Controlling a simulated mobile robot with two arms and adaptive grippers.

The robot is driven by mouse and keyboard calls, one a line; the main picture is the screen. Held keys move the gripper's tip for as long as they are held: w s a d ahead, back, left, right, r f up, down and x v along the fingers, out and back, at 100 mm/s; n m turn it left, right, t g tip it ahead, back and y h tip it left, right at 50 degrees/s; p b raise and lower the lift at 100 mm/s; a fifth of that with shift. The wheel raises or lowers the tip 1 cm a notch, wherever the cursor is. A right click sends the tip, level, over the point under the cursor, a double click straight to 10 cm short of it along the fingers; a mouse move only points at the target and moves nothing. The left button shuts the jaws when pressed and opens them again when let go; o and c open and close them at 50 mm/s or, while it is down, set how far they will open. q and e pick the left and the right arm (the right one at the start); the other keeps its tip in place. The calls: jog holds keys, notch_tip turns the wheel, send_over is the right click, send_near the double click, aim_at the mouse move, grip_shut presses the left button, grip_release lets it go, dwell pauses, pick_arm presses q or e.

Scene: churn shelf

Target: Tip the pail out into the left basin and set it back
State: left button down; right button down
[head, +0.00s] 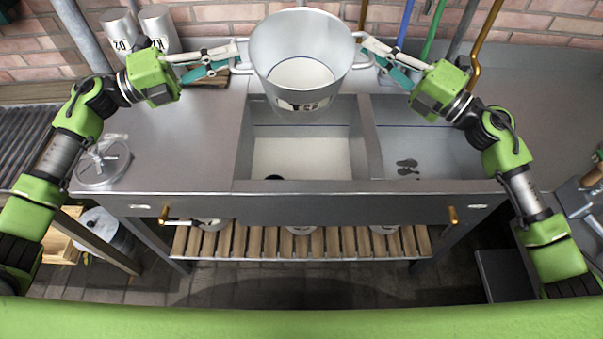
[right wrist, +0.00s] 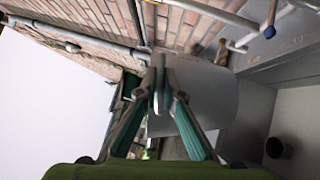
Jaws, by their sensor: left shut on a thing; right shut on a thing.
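The grey metal pail (head: 300,40) hangs over the back part of the left basin (head: 245,140), mouth up and close to upright. A pale surface shows inside it; I cannot tell whether that is liquid or the bottom. My left gripper (head: 238,57) is shut on the pail's left handle. My right gripper (head: 362,48) is shut on its right handle. In the right wrist view the right gripper (right wrist: 160,92) is closed beside the pail wall (right wrist: 212,95). The left basin has a pale floor with a dark round shape near its front edge.
The right basin (head: 450,140) holds dark flat shapes. Two white labelled cans (head: 158,28) stand at the back left. A metal wheel-like part (head: 103,160) lies on the left counter. Coloured poles lean at the back wall. Counter left of the basins (head: 195,145) is mostly clear.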

pick_arm(q)
jog(key=shift+r, duration=0.2)
pick_arm(e)
jog(key=shift+r, duration=0.2)
pick_arm(q)
jog(key=shift+s+m+h, duration=0.2)
jog(key=shift+m+h, duration=0.05)
jog(key=shift+m, duration=0.55)
jog(key=shift+s+m+h, duration=0.2)
jog(key=shift+m+h, duration=0.05)
jog(key=shift+m, duration=0.55)
pick_arm(e)
jog(key=shift+s+n+y, duration=0.25)
jog(key=shift+n+y, duration=0.3)
jog(key=shift+n, duration=0.15)
jog(key=shift+s+n+y, duration=0.2)
jog(key=shift+n+y, duration=0.35)
jog(key=shift+n, duration=0.15)
